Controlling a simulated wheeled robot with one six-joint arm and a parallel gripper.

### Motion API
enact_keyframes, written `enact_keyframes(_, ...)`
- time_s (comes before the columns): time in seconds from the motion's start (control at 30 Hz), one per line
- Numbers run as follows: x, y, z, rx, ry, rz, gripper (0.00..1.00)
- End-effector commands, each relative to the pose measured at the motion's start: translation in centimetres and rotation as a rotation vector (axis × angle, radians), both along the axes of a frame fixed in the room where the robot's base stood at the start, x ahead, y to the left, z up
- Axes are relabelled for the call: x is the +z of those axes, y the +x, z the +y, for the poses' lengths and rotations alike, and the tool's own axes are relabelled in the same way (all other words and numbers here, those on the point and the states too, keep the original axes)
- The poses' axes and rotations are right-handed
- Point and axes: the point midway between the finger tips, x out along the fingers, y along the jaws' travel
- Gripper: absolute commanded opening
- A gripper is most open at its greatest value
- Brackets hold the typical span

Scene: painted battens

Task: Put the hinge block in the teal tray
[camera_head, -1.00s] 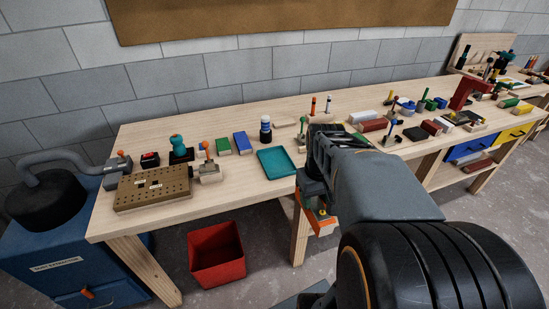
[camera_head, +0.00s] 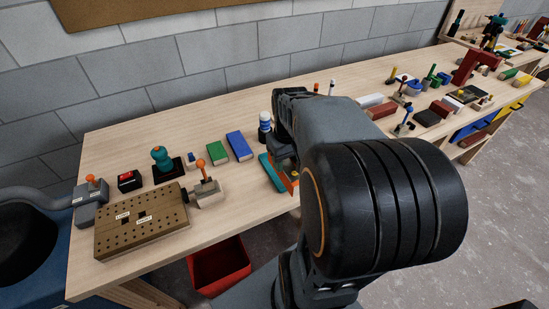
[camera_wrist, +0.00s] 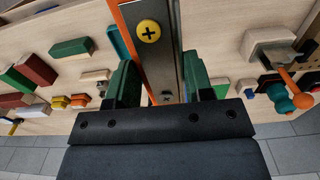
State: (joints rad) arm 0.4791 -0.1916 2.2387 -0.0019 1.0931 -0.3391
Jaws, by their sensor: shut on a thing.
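My gripper (camera_wrist: 160,82) is shut on the hinge block (camera_wrist: 168,62), which has a grey metal face, a yellow cross-head screw and an orange edge. The block stands out between the two green fingers in the wrist view. In the head view only a small orange and yellow part of the block (camera_head: 294,179) shows below my gripper (camera_head: 284,158). A teal strip of the tray (camera_wrist: 121,42) shows left of the block in the wrist view. I cannot tell the block's height above the tray.
A blue block (camera_head: 240,146), a green block (camera_head: 217,153) and a blue-and-white bottle (camera_head: 265,128) stand near the tray. An orange-knobbed lever (camera_head: 207,185) and a drilled board (camera_head: 142,222) lie to the left. A red bin (camera_head: 220,266) is on the floor.

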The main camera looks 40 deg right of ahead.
Motion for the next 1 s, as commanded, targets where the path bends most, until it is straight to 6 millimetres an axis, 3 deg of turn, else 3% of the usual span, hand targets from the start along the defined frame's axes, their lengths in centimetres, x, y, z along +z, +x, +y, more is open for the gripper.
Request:
enact_keyframes(0.23,-2.6,5.8,-2.1,0.001,0.003,0.006,0.18)
enact_keyframes(0.43,-6.0,8.7,-3.1,0.001,0.002,0.004,0.18)
enact_keyframes(0.63,-7.9,10.3,-3.6,0.003,0.0,0.001,0.18)
enact_keyframes(0.83,-8.8,10.9,-3.8,0.003,0.001,0.002,0.18)
enact_keyframes(1.0,-10.8,11.0,-3.9,0.003,0.002,0.005,0.18)
